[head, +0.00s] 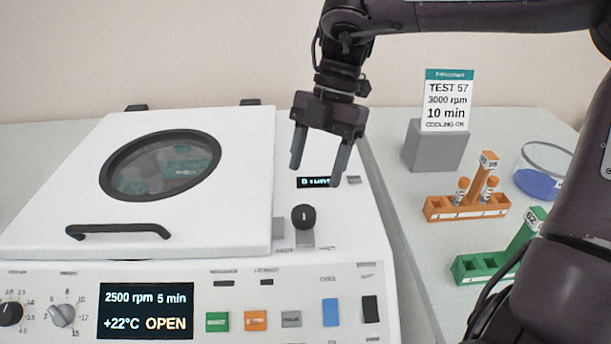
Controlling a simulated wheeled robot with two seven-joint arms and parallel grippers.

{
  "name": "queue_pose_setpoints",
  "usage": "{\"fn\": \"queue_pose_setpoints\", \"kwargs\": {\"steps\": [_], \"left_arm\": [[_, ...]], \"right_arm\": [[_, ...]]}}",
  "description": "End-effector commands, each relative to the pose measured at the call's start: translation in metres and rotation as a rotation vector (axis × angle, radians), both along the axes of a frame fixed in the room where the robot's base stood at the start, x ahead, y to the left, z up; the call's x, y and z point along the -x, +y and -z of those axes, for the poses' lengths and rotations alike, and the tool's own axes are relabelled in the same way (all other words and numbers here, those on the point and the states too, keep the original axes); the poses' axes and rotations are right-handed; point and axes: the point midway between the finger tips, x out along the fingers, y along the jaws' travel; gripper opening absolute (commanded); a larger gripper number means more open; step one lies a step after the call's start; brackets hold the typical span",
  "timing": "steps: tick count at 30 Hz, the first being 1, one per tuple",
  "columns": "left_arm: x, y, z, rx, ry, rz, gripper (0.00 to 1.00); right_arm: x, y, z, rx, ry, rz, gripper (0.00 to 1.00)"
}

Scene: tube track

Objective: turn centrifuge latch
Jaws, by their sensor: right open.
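The white centrifuge (240,295) fills the left and middle of the head view. Its lid (70,190) lies down flat, with a round dark-rimmed window (160,165) and a black handle (118,231). The latch is a black knob (303,217) on the top panel, right of the lid, beside a small grey plate. The front display reads OPEN. My right gripper (318,172) is open and empty, pointing down above and behind the knob, apart from it. It partly covers a small dark display (312,182). My left gripper is not in view.
Right of the centrifuge stand an orange tube rack (465,208), a green rack (483,265), a grey block (436,147) with a sign card (447,100), and a blue-based dish (537,183). My right arm covers the right edge. Front buttons and dials lie below the lid.

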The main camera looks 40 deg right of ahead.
Motion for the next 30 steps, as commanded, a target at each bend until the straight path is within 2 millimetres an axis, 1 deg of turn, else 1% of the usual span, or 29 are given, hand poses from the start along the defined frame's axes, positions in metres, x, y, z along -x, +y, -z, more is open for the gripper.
{"fn": "queue_pose_setpoints", "kwargs": {"steps": [2,5,12,16,21,28,30], "left_arm": [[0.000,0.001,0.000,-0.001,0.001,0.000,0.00],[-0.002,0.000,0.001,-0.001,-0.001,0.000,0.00],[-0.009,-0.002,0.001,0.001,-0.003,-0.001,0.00],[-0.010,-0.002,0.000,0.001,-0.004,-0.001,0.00],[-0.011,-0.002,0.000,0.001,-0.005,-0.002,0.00],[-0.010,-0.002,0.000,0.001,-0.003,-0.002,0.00],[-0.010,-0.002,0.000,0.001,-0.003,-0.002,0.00]], "right_arm": [[0.001,0.001,0.004,0.000,0.002,-0.002,0.61],[0.002,0.005,0.014,-0.002,0.003,-0.003,0.61],[0.008,0.019,0.050,-0.003,0.003,-0.001,0.61],[0.010,0.025,0.064,-0.001,0.002,-0.001,0.61],[0.011,0.028,0.072,-0.001,-0.001,-0.001,0.61],[0.011,0.028,0.072,-0.001,-0.001,0.000,0.61],[0.011,0.028,0.072,-0.001,-0.001,0.000,0.52]]}}
